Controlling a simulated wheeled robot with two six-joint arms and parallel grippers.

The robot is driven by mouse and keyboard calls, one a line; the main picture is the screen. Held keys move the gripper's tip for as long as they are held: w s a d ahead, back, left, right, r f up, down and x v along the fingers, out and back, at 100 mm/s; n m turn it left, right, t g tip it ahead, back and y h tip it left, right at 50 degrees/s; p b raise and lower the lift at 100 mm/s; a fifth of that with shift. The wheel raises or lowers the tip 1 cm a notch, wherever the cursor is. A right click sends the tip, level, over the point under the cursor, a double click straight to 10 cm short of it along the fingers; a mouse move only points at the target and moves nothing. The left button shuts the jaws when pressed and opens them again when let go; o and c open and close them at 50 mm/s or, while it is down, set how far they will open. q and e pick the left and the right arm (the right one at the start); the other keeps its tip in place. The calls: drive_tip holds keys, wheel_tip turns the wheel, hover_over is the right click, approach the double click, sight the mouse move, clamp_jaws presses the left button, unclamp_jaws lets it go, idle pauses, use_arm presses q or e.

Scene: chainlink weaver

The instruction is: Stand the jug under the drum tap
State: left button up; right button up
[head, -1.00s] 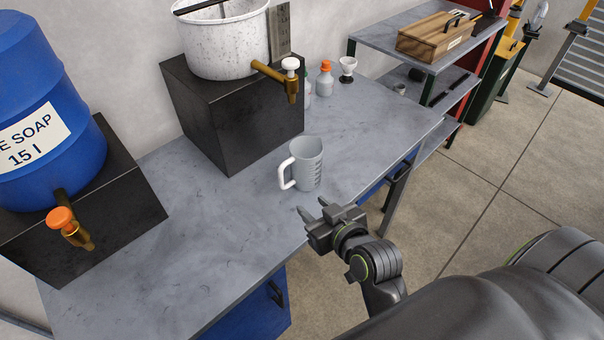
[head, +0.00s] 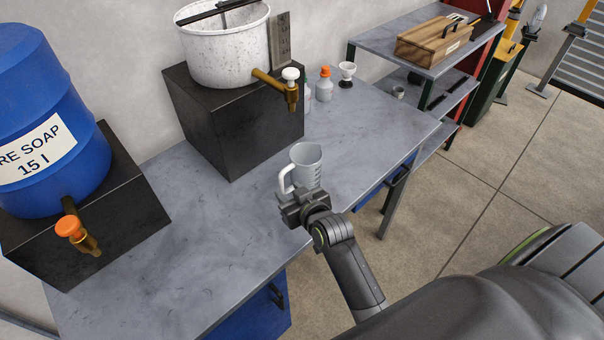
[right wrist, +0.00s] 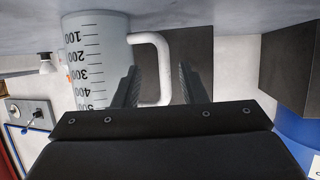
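The grey-white measuring jug (head: 308,160) stands upright on the workbench, its white handle on the left. My right gripper (head: 284,193) is at the jug's handle side. In the right wrist view the gripper (right wrist: 158,72) is open, one finger on each side of the handle (right wrist: 163,60), with a gap visible; the jug (right wrist: 95,60) appears upside down there. My left gripper is not in view.
The bench top (head: 205,235) is clear between jug and drum stand (head: 135,205). A white speckled pot (head: 225,55) with a white-knobbed tap (head: 290,75) sits on a black block (head: 240,125). Small bottles (head: 325,85) and a white cup (head: 347,72) stand behind.

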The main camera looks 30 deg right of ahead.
sight(283, 189)
drive_tip(key=shift+p+x, duration=0.55)
drive_tip(key=shift+x, duration=1.85)
drive_tip(key=shift+s+a+f, duration=0.1)
drive_tip(key=shift+s+a, duration=0.05)
drive_tip(key=shift+a, duration=0.05)
clamp_jaws()
